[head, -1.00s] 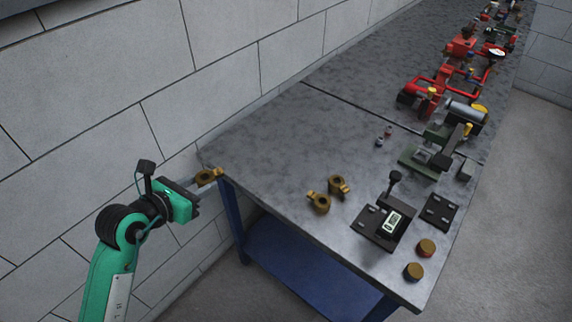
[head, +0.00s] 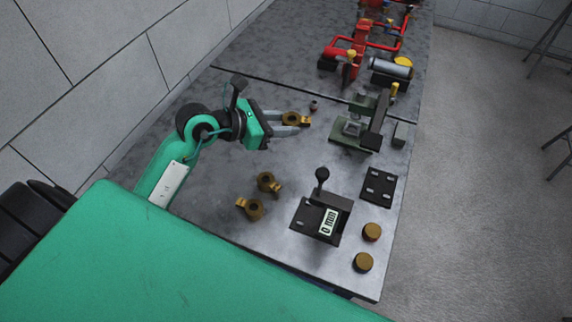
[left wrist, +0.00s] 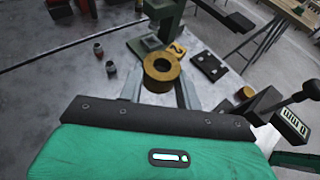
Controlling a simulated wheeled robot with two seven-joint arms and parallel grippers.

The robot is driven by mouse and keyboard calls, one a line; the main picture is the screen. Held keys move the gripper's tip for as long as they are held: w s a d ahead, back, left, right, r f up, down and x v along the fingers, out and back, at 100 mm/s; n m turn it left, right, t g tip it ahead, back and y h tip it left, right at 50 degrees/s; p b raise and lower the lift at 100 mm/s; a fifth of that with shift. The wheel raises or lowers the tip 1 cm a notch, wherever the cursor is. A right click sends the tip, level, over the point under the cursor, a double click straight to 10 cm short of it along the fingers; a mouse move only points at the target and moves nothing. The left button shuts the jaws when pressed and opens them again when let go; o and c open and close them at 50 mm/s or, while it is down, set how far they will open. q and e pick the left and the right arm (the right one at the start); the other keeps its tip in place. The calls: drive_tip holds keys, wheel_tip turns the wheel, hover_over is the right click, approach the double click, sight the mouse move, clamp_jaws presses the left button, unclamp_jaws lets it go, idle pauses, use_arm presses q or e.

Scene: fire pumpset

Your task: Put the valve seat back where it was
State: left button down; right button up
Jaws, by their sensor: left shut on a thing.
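In the left wrist view the valve seat (left wrist: 161,68) sits between the two grey fingers of the left gripper (left wrist: 160,88). Two similar brass pieces, one (head: 266,182) behind the other (head: 250,208), lie on the bench. My right gripper is out of view.
A dark gauge stand (head: 323,215) with a "0 mm" display stands at the front right. Two brass cylinders (head: 372,232) (head: 363,262) and a black plate (head: 378,186) lie near the right edge.

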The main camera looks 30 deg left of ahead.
use_arm(q)
wheel_tip(320, 180, up, 6)
drive_tip(key=s+a+m+g+h, duration=0.1)
drive_tip(key=a+m+g+h, duration=0.1)
drive_tip(key=m+g+h, duration=0.1)
hover_over(273, 166)
wheel_tip(273, 166, down, 9)
drive_tip(key=shift+m, duration=0.4)
wheel_tip(273, 166, down, 5)
drive_tip(key=shift+f+p, duration=0.1)
drive_tip(key=shift+p, duration=0.6)
drive_tip(key=shift+w+f, duration=0.1)
drive_tip(key=shift+f, duration=0.5)
wheel_tip(273, 166, down, 4)
drive_tip(key=shift+r+p, duration=0.1)
drive_tip(key=shift+p, duration=0.2)
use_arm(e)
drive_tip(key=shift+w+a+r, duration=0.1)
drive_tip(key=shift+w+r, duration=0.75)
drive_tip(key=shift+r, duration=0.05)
